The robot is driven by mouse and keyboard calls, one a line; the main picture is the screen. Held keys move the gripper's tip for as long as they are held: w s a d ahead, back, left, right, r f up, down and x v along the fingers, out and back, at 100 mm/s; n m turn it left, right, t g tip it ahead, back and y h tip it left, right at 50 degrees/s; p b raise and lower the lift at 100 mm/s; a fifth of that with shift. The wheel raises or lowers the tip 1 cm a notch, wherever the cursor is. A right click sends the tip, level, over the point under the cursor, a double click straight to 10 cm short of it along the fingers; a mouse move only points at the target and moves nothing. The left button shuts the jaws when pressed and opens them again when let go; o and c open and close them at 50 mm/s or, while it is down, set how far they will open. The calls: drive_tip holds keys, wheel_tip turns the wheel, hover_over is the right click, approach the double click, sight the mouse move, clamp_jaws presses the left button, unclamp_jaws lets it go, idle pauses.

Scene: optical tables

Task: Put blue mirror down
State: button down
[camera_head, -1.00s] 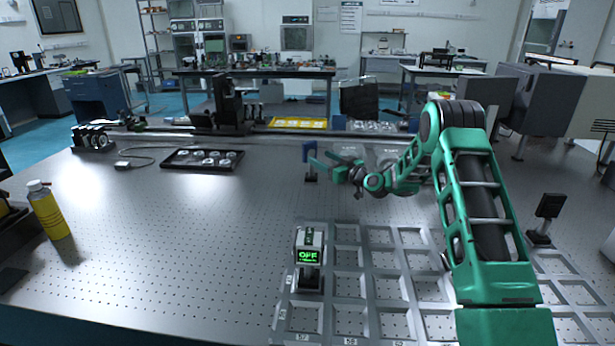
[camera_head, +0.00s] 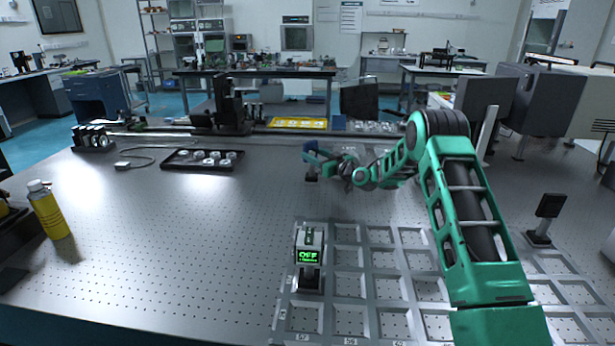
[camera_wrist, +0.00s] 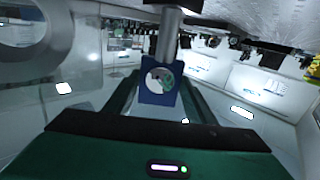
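The blue mirror (camera_head: 311,158) is a small blue square mount on a short post. It stands upright on the metal optical table (camera_head: 230,235), with its dark base on the tabletop behind the grid of trays. My gripper (camera_head: 309,151) is at the mount, reaching in from the right with its green fingers spread. In the wrist view the blue mirror (camera_wrist: 150,94) with its round mirror face sits between the fingers, its post running upward in that picture. The fingers (camera_wrist: 160,95) flank it, and slim gaps seem to show on both sides. Finger contact is hard to judge.
A black tray with parts (camera_head: 202,159) lies behind left. A yellow bottle (camera_head: 48,210) stands left, a black mount (camera_head: 545,217) right. The middle left is bare.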

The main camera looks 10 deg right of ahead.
sight(312, 143)
drive_tip(key=shift+r, duration=0.1)
drive_tip(key=shift+r, duration=1.95)
drive_tip(key=s+a+r, duration=0.2)
drive_tip(key=a+r, duration=0.5)
drive_tip(key=a, duration=0.4)
drive_tip(key=shift+a, duration=0.35)
